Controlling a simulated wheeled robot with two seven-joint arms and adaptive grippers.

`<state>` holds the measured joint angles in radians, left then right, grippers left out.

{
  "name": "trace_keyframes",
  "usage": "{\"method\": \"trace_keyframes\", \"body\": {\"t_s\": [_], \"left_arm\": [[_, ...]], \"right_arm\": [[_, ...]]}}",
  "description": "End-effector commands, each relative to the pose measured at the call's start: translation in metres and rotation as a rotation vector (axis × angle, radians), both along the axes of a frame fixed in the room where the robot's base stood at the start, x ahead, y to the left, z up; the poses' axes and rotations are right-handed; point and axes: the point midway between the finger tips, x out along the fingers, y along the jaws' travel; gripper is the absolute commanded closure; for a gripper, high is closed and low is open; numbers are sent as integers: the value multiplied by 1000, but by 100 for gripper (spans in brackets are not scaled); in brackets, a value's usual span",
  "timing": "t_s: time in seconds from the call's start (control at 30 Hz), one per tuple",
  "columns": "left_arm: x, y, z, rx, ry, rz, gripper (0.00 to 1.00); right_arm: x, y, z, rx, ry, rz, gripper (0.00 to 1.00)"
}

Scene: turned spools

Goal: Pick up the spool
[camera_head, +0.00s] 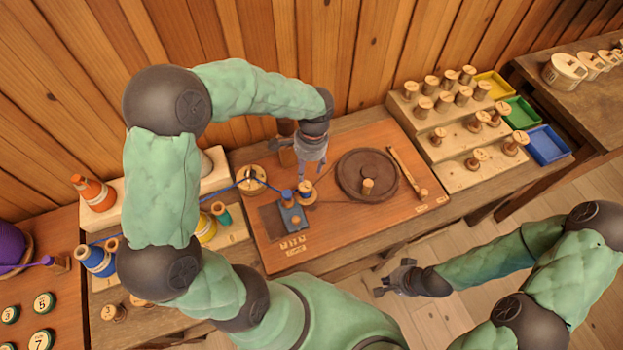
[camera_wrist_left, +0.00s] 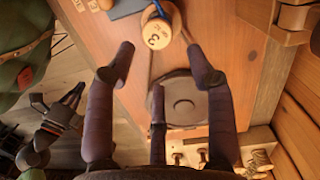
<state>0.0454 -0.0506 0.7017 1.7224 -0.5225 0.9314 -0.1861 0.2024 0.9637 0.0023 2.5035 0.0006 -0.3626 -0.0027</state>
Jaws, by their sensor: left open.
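A light wooden spool (camera_head: 306,198) stands on the reddish-brown board, beside a small dark block with blue tops. In the left wrist view the spool (camera_wrist_left: 158,32) shows a pale top marked 3, with blue thread by it. My left gripper (camera_head: 312,172) is open and empty, just above and behind the spool. In the left wrist view its fingers (camera_wrist_left: 158,62) are spread, with the spool beyond the tips and apart from them. My right gripper (camera_head: 393,281) hangs in front of the bench, away from the spool, its fingers seemingly spread and empty.
A dark round wheel (camera_head: 368,176) with a wooden knob lies right of the spool. Stepped wooden racks (camera_head: 455,140) hold several spools beside yellow, green and blue trays (camera_head: 546,146). Coloured thread spools stand at left. The board's front right is clear.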

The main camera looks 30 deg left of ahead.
Motion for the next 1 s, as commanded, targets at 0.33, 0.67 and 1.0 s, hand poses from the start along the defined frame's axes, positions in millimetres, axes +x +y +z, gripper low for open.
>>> {"method": "trace_keyframes", "body": {"t_s": [0.33,0.67,1.0], "left_arm": [[-5,2,-43,0,2,-1,46],[-7,0,-71,-1,4,-1,46],[-9,1,-96,-1,0,0,46]], "right_arm": [[0,0,-9,0,0,0,100],[0,0,-17,0,0,0,100],[0,0,-22,0,0,0,100]]}}
